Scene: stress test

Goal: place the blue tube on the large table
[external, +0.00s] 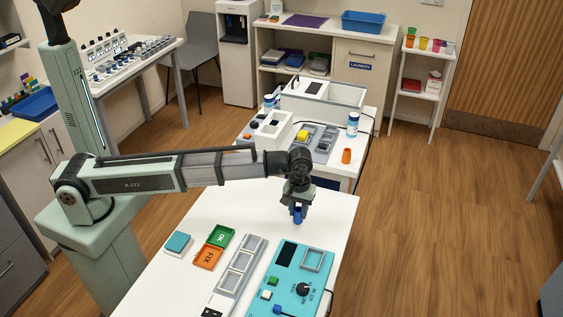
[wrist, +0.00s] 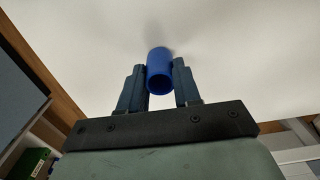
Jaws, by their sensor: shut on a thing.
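My gripper (external: 298,207) is shut on the blue tube (wrist: 160,74), which sits between the two fingers in the wrist view. In the external view the blue tube (external: 298,215) shows as a small blue piece at the fingertips, upright, over the far part of a white table (external: 220,205). The wrist view has the white table top (wrist: 230,50) below or behind the tube, with a faint shadow by the tube. I cannot tell whether the tube touches the table.
On the near part of this table are a teal device (external: 295,280), a grey tray (external: 240,262), green (external: 220,236) and orange (external: 208,257) trays and a teal block (external: 178,243). Behind, another table holds an orange cup (external: 347,156) and bottles. The table around my gripper is clear.

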